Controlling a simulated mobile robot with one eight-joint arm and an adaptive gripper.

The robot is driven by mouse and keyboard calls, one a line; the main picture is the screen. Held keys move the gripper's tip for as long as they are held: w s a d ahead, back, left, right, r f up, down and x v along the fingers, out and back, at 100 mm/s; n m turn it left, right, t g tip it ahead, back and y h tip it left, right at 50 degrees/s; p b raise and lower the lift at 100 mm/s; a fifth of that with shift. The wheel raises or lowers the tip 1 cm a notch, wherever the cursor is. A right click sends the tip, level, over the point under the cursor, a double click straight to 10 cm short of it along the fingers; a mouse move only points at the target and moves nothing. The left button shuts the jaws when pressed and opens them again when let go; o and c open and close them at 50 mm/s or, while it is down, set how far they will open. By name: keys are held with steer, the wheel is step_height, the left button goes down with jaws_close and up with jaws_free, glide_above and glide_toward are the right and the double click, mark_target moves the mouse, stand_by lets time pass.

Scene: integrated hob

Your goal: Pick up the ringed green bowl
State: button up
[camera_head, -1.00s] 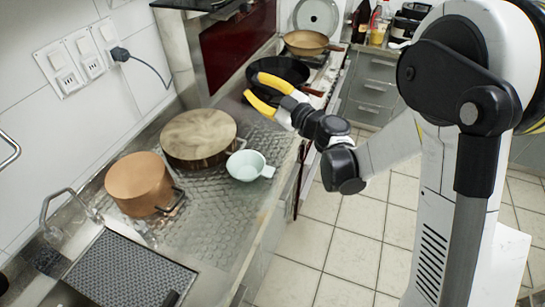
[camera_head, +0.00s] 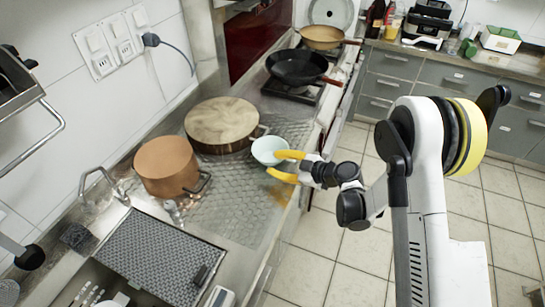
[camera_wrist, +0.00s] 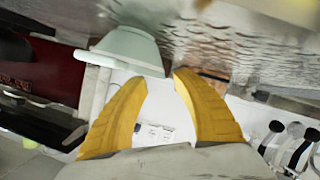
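The pale green bowl (camera_head: 268,150) stands on the textured metal worktop, right of the large pot. No ring mark shows on it. It also shows in the wrist view (camera_wrist: 130,46), tilted by the camera angle, just beyond my fingertips. In the head view my gripper (camera_head: 275,163) is at the bowl's right side, its two yellow fingers apart and pointing left. In the wrist view the fingers of my gripper (camera_wrist: 162,76) are open with nothing clearly between them. One finger overlaps the bowl's right edge in the head view; I cannot tell whether they touch.
A large wide pot (camera_head: 222,121) stands close left of the bowl, with a copper pot (camera_head: 168,165) nearer the sink. A black frying pan (camera_head: 298,66) and a brown pan (camera_head: 325,36) are farther back. The worktop (camera_head: 225,200) in front of the bowl is clear.

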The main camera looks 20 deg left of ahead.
mark_target(268, 162)
steer(key=b+x, duration=0.1)
steer(key=x, duration=0.3)
steer(key=shift+s+a+f+b, duration=0.1)
steer(key=shift+a+f+b, duration=0.05)
steer(key=shift+a+b, duration=0.2)
steer(key=shift+d, duration=0.15)
jaws_close()
steer(key=shift+r, duration=0.25)
